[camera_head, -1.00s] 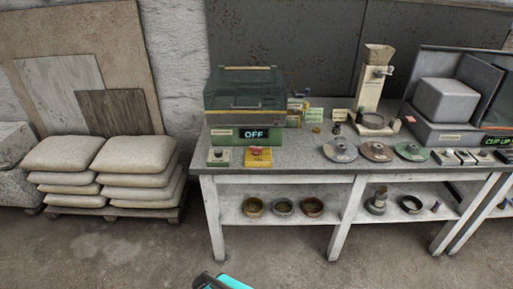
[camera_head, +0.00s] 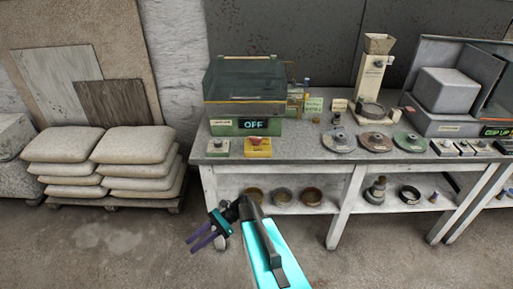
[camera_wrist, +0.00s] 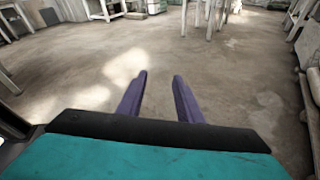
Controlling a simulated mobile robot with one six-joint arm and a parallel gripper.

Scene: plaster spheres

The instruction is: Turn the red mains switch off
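A small yellow box with a red knob or button on top (camera_head: 258,143) sits at the front left of the workbench. It is the only red control I see, and its lettering is too small to read. Behind it, a green machine with a dark lid (camera_head: 245,95) has a display (camera_head: 253,125) reading "OFF".
A small grey box with a dark knob (camera_head: 218,146) stands just left of the yellow box. Several discs (camera_head: 375,141) lie to the right. Bowls (camera_head: 283,196) sit on the lower shelf. Stacked sacks (camera_head: 115,160) stand at left. The floor in front is clear.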

